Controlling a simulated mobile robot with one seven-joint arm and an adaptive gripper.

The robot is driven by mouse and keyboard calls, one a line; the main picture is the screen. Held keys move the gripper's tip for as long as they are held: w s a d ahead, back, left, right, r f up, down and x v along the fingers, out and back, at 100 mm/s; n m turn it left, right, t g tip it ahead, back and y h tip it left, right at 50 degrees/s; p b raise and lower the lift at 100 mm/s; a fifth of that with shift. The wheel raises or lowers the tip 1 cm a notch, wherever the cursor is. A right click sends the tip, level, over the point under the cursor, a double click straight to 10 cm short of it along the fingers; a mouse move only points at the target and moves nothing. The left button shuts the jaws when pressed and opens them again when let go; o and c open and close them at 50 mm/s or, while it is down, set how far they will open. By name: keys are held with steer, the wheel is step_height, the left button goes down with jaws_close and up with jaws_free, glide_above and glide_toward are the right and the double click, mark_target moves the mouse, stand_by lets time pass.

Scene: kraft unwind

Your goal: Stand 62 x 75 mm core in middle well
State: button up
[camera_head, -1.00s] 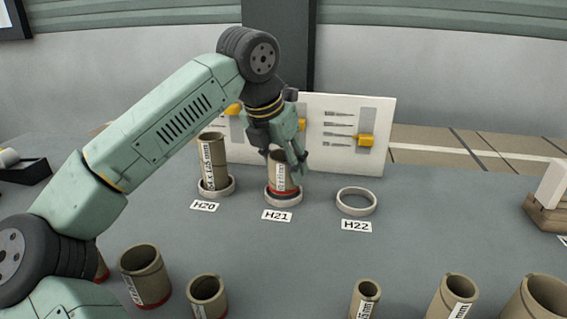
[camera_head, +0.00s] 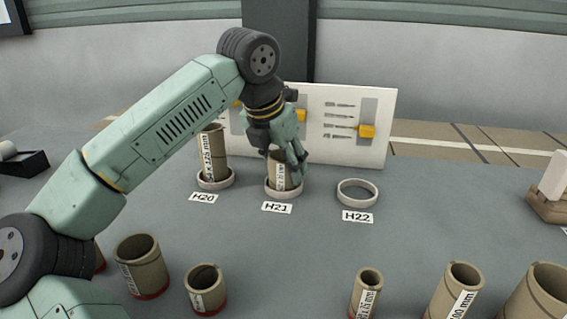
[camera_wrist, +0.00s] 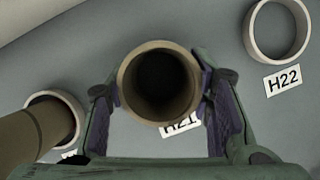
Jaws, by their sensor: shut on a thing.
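The held core (camera_head: 281,172) is a short brown cardboard tube with a white label. It stands upright in the middle well (camera_head: 284,193), a pale ring behind the H21 card. My gripper (camera_head: 290,160) is shut on its upper part. In the wrist view the core (camera_wrist: 159,84) is seen from above, between the two finger pads, and hides the well. The red band at its foot no longer shows above the ring in the head view.
A taller core (camera_head: 213,155) stands in the ring behind the H20 card (camera_head: 203,198). The H22 ring (camera_head: 357,193) is empty. Several loose cores (camera_head: 205,290) stand along the front. A white tool board (camera_head: 345,150) stands close behind the wells.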

steer(key=shift+f, duration=0.2)
steer(key=o, duration=1.1)
steer(key=shift+r, duration=0.1)
steer(key=v, duration=1.2)
steer(key=shift+s, duration=0.1)
